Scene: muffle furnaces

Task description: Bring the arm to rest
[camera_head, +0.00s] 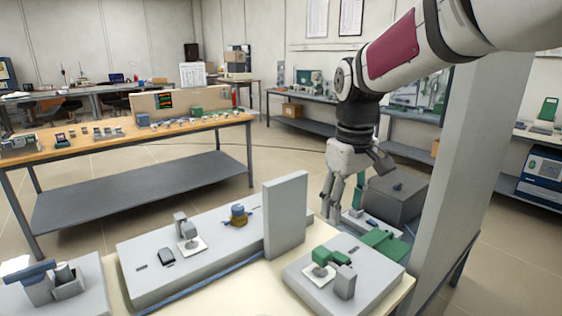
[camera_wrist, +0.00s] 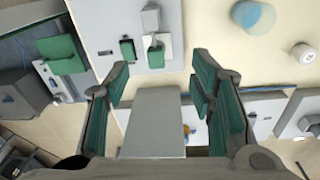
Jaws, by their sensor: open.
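My gripper (camera_head: 333,200) hangs at the end of my arm over the right part of the near bench, fingers pointing down. In the wrist view my gripper (camera_wrist: 158,88) shows its two green-padded fingers spread apart with nothing held between them. Below the fingers is a grey upright panel (camera_wrist: 155,125), which also stands on the bench in the head view (camera_head: 286,215). My arm reaches in from the upper right of the head view.
The near bench holds a long grey base (camera_head: 215,250) with small devices and a right grey base (camera_head: 335,290) with green parts. A grey pillar (camera_head: 465,160) stands close right of the gripper. A dark grey box (camera_head: 397,195) is behind it.

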